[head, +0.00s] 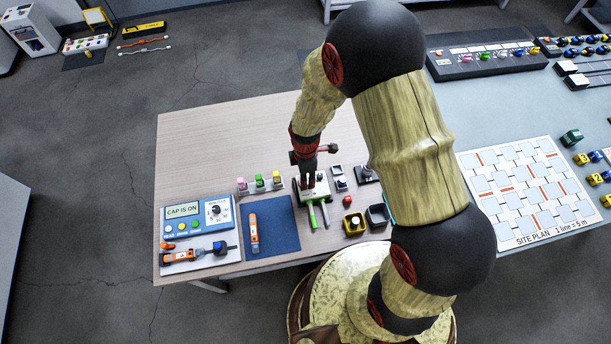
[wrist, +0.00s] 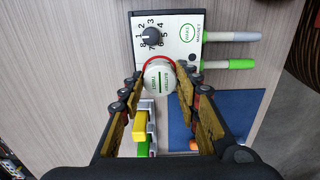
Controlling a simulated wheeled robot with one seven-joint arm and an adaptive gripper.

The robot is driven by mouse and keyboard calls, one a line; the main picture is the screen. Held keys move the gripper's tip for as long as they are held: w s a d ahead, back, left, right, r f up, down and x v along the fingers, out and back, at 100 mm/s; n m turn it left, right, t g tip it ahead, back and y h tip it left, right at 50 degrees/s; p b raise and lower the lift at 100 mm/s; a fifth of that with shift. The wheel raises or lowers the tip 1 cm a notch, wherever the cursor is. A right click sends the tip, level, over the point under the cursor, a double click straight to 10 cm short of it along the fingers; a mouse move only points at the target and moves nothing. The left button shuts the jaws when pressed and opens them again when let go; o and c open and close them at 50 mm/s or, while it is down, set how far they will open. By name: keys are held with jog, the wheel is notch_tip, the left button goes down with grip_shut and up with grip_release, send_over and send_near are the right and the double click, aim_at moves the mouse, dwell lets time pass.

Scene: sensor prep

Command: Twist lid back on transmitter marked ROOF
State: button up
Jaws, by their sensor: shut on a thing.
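My gripper (wrist: 160,76) has its fingers closed on both sides of a round white cap (wrist: 160,79), whose print seems to read "BATTERY FIRST". A red ring shows behind the cap's far edge. The cap overlaps the near edge of a white dial box (wrist: 178,46) in the wrist view; I cannot tell whether they touch. In the head view my gripper (head: 308,183) is over this box, and the cap is hidden. One orange device (head: 254,232) lies on a blue mat (head: 278,237); another (head: 181,257) lies left. No ROOF mark is readable.
Two green-and-grey pens (head: 326,216) lie at the box's near side. Pink, green and yellow pieces (head: 259,182) stand to its left. A "CAP IS ON" panel (head: 196,220) is farther left. Yellow (head: 354,223) and dark (head: 377,214) bins stand right. The table's far part is clear.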

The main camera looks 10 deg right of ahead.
jog(key=shift+f+b, duration=0.4)
jog(key=shift+f, duration=0.2)
dwell(1.1)
jog(key=o, duration=0.9)
jog(key=shift+o, duration=0.6)
jog(key=shift+o, duration=0.8)
jog(key=shift+r+p, duration=0.55)
jog(key=shift+r, duration=0.15)
jog(key=shift+r+p, duration=2.1)
jog(key=shift+r, duration=0.85)
